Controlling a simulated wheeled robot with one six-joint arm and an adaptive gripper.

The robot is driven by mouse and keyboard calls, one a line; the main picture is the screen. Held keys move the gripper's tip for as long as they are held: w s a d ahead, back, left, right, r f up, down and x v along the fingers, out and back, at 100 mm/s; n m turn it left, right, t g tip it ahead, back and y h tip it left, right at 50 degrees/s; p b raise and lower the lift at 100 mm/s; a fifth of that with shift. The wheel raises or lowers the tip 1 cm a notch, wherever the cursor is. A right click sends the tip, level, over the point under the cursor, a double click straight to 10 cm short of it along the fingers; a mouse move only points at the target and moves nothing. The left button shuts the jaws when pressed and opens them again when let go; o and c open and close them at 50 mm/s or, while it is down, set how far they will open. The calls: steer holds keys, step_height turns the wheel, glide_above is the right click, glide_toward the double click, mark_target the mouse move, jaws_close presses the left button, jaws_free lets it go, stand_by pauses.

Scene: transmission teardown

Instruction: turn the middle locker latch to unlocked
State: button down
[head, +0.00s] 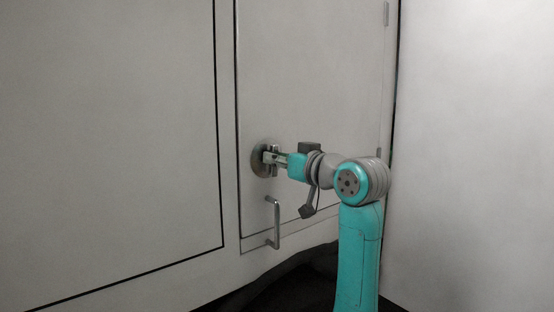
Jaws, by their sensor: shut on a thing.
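The locker latch (258,159) is a round metal disc on the left side of a grey locker door (305,80), above the door's handle. My gripper (270,158) is at the latch, with its fingers shut on the part that stands out from the disc. My fingers hide much of that part, so I cannot tell which way the latch is turned. The door looks shut in its frame.
A metal bar handle (276,222) is fixed on the door just below the latch. A large grey panel (110,130) is at the left. A plain pale wall (475,150) is at the right. The floor below is dark.

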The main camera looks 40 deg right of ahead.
steer(key=shift+d+f+m, duration=0.1)
steer(key=shift+f+m, duration=0.05)
steer(key=shift+m, duration=2.7)
steer(key=shift+d+f+m, duration=0.1)
steer(key=shift+d+m, duration=0.05)
steer(key=shift+m, duration=2.75)
steer(key=shift+d+f+m, duration=0.1)
steer(key=shift+f+m, duration=0.05)
steer(key=shift+m, duration=2.7)
steer(key=c, duration=1)
jaws_free()
